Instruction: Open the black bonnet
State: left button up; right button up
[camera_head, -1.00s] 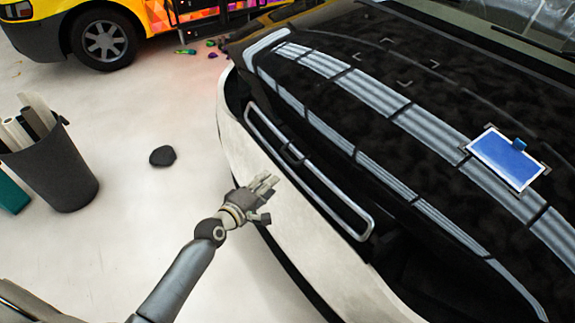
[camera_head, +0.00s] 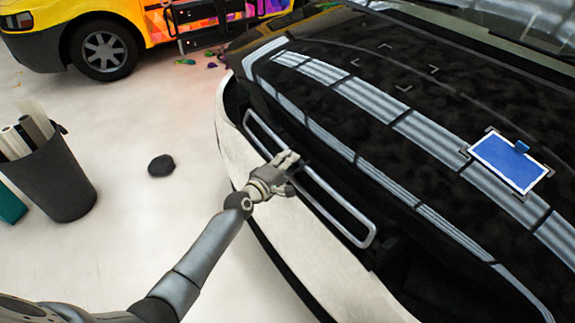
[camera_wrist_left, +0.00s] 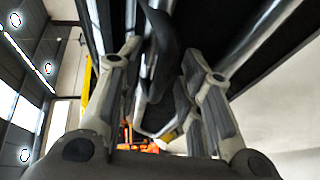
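The black bonnet (camera_head: 440,100) of the white car is down, with grey striped reflections across it. Below its front edge is a silver grille frame (camera_head: 345,205) on the car's nose. My left gripper (camera_head: 288,163) is at the middle of this frame, just under the bonnet's front edge. In the left wrist view its fingers (camera_wrist_left: 160,62) are apart. A dark curved part (camera_wrist_left: 165,50) and silver bars show between them. I cannot tell whether the fingers touch these. My right gripper is not in view.
A blue card (camera_head: 508,162) lies on the bonnet at the right. A dark bin (camera_head: 58,180) with rolls stands on the floor at left, near a black lump (camera_head: 161,165). A yellow vehicle (camera_head: 50,40) is behind. The pale floor between is mostly clear.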

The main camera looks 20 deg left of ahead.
pick_arm(q)
grip_shut()
dwell(0.3)
